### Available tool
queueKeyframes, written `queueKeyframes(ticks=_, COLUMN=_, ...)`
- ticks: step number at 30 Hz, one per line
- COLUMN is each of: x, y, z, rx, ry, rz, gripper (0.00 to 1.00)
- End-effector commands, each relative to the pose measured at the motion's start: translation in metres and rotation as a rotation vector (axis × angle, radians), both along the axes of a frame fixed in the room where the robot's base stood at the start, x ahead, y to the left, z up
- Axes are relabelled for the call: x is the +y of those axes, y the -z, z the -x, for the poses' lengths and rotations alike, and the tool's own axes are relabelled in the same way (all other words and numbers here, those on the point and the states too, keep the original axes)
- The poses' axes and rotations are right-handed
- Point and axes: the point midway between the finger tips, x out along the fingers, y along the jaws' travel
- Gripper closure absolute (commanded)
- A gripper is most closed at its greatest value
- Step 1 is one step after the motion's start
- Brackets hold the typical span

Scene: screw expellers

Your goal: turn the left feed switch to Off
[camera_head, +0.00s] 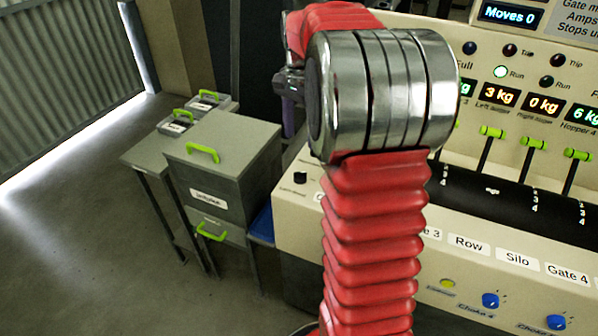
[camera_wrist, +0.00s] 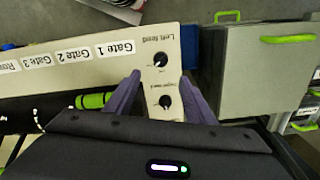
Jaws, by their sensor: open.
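The left feed switch (camera_wrist: 160,60) is a round black knob on the cream panel, with its "Left feed" label upside down in the wrist view. Its pointer direction is too small to read surely. A small black knob (camera_head: 300,177) at the panel's left corner in the head view looks like the same switch. My gripper (camera_wrist: 160,78) is open and empty, its two purple fingers spread over the panel on either side of the knobs, not touching the switch as far as I can see.
A second black knob (camera_wrist: 165,101) sits close to the switch, between my fingers. A green lever handle (camera_wrist: 92,101) is beside the left finger. Grey boxes with green handles (camera_head: 222,165) stand left of the panel. Blue knobs (camera_head: 491,300) are on the front.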

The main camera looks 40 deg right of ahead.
Motion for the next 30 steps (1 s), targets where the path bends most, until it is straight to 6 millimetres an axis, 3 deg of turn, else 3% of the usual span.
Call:
queueKeyframes(ticks=8, x=0.0, y=0.021, z=0.001, rx=0.003, ry=-0.001, rz=-0.001, gripper=0.51)
queueKeyframes(ticks=30, x=0.0, y=0.128, z=0.001, rx=0.002, ry=-0.001, rz=-0.001, gripper=0.51)
